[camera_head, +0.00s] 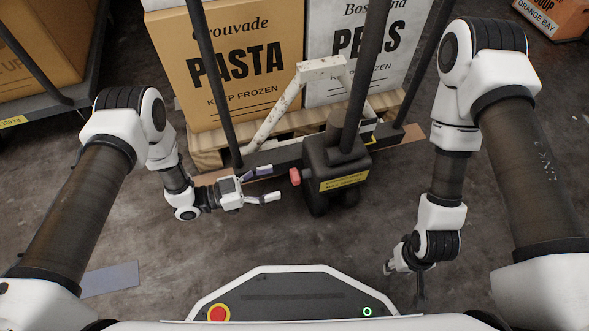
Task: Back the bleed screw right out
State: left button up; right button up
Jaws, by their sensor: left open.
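The bleed screw shows as a small red knob (295,177) on the left side of the dark pump housing (336,160) of a pallet truck. My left gripper (272,184) is open, its two fingers pointing right towards the red knob. The knob is just beyond the fingertips, and I see a small gap between them. Nothing is between the fingers. My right gripper (393,267) hangs low at the right, well away from the housing. Its fingers are small and seen edge-on, so their opening is unclear.
A PASTA carton (240,95) and a PEAS carton (345,90) stand on a wooden pallet (208,140) behind the housing. A worn white bar (275,122) and dark posts rise around it. The grey floor (330,235) in front is clear.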

aim_at(295, 177)
pick_arm(q)
jog(key=x, duration=0.2)
jog(key=b+x, duration=0.1)
jog(key=x, duration=0.1)
jog(key=b+x, duration=0.1)
jog(key=x, duration=0.1)
jog(key=shift+d+f, duration=0.1)
jog(key=shift+f, duration=0.2)
jog(key=shift+w+d+r+b, duration=0.2)
jog(key=shift+d+b, duration=0.1)
jog(key=shift+d, duration=0.1)
jog(key=shift+c, duration=0.4)
